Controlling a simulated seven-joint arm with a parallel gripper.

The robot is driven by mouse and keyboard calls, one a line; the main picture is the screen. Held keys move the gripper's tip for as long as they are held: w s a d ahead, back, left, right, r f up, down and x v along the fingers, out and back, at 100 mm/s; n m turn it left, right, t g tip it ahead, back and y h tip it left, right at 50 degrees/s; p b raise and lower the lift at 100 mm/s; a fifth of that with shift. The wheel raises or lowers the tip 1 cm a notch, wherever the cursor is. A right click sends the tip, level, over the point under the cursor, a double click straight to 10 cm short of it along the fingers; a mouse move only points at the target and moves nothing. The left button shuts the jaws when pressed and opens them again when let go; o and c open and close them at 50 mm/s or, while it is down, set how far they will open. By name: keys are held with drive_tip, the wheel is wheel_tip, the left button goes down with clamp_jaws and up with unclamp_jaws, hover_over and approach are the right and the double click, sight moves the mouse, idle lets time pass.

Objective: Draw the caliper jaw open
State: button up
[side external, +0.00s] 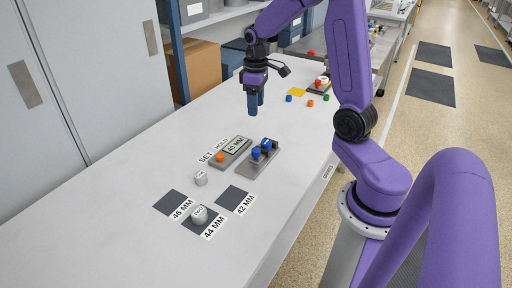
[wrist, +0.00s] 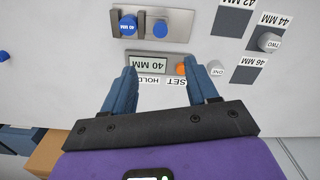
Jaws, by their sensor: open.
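The caliper is a grey plate (side external: 262,160) with blue parts on it, standing on the white bench. Which blue part is the jaw I cannot tell for sure. A readout (side external: 236,148) next to the plate shows 40 MM. My gripper (side external: 254,108) hangs above the bench, beyond the caliper and apart from it. In the wrist view my gripper (wrist: 162,75) has its blue fingers spread, with nothing between them.
An orange button (side external: 220,157) is beside the readout. Cylinder ONE (side external: 200,178) stands on bare bench; cylinder TWO (side external: 199,214) is on a dark pad by the 44 MM label. Small coloured pieces (side external: 310,103) lie at the far end. Bench around the gripper is clear.

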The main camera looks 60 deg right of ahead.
sight(256, 150)
wheel_tip(256, 150, down, 17)
drive_tip(key=shift+f, duration=0.1)
idle(0.6)
clamp_jaws()
drive_tip(key=shift+a, duration=1.8)
